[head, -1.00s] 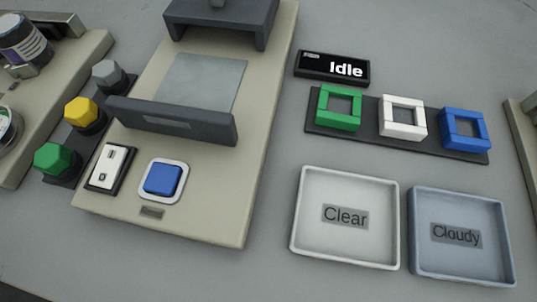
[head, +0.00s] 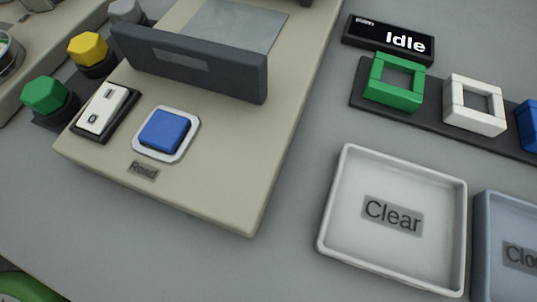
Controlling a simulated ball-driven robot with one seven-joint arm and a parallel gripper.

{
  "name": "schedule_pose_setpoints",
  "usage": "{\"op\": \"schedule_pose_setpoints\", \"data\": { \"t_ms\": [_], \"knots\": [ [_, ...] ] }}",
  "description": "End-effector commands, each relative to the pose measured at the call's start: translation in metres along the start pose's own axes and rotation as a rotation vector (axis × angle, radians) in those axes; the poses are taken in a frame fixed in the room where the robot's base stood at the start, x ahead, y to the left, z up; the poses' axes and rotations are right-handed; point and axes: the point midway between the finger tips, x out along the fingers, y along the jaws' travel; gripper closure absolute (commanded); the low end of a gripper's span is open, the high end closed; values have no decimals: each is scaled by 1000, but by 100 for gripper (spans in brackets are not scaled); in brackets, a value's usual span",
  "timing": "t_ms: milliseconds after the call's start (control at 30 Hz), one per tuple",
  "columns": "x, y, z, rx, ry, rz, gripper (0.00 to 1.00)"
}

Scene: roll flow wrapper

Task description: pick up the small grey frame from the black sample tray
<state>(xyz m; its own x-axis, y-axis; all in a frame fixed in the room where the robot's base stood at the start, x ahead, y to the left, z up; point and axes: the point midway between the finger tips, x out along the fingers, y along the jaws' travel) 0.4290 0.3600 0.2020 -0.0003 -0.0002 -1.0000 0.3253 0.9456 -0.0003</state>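A black tray strip (head: 430,118) lies at the right. On it stand a square green frame (head: 394,82), a square white frame (head: 474,105) and a blue frame (head: 529,126) cut off by the right edge. No frame on it looks clearly grey; the white one is the closest. My gripper is not in view.
A white "Clear" tray (head: 345,205) and a blue-grey "Cloudy" tray (head: 481,245), partly cut off, lie in front of the strip. An "Idle" display (head: 385,40) stands behind it. The beige machine (head: 225,165) has a blue button (head: 165,130). Green (head: 45,96) and yellow (head: 88,49) hexagonal pieces stand left.

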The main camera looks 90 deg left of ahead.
Motion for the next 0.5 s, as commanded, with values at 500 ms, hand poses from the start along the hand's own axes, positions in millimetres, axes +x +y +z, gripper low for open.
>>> {"op": "schedule_pose_setpoints", "data": {
  "t_ms": [500],
  "knots": [
    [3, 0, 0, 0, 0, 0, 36]
  ]
}}
